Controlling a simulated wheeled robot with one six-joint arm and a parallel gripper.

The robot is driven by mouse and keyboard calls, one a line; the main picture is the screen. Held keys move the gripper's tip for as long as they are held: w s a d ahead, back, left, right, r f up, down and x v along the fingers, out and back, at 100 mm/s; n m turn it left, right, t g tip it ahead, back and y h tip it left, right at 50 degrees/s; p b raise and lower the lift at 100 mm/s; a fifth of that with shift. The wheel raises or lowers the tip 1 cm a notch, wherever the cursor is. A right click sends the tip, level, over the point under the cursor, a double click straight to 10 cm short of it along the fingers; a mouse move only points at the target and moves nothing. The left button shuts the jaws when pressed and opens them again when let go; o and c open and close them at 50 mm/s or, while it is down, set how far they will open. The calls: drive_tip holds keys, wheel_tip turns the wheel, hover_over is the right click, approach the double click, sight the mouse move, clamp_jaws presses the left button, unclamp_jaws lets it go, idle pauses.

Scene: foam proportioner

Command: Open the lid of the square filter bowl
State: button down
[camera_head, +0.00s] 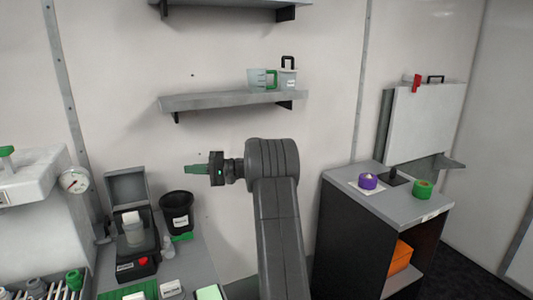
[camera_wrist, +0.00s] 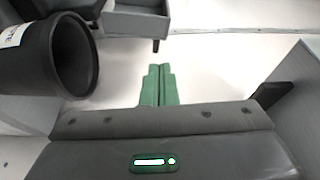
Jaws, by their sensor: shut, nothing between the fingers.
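My gripper (camera_head: 197,170) is raised in front of the back wall, pointing left, above the left bench. Its green fingers are together and empty; they also show in the wrist view (camera_wrist: 158,85). No thing is plainly recognisable as the square filter bowl. A dark square-bodied unit (camera_head: 137,268) stands on the left bench, below and left of my gripper. My gripper is well apart from this unit. I cannot tell whether it is the filter bowl.
A black bucket (camera_head: 177,211) stands right of the unit; it looms at left in the wrist view (camera_wrist: 75,55). The right cabinet (camera_head: 400,203) carries a purple-topped item (camera_head: 369,182) and a green ring (camera_head: 422,189).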

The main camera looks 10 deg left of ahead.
drive_tip(key=p+x, duration=0.2)
drive_tip(key=x, duration=1)
drive_tip(key=shift+a, duration=0.3)
drive_tip(key=shift+s, duration=0.1)
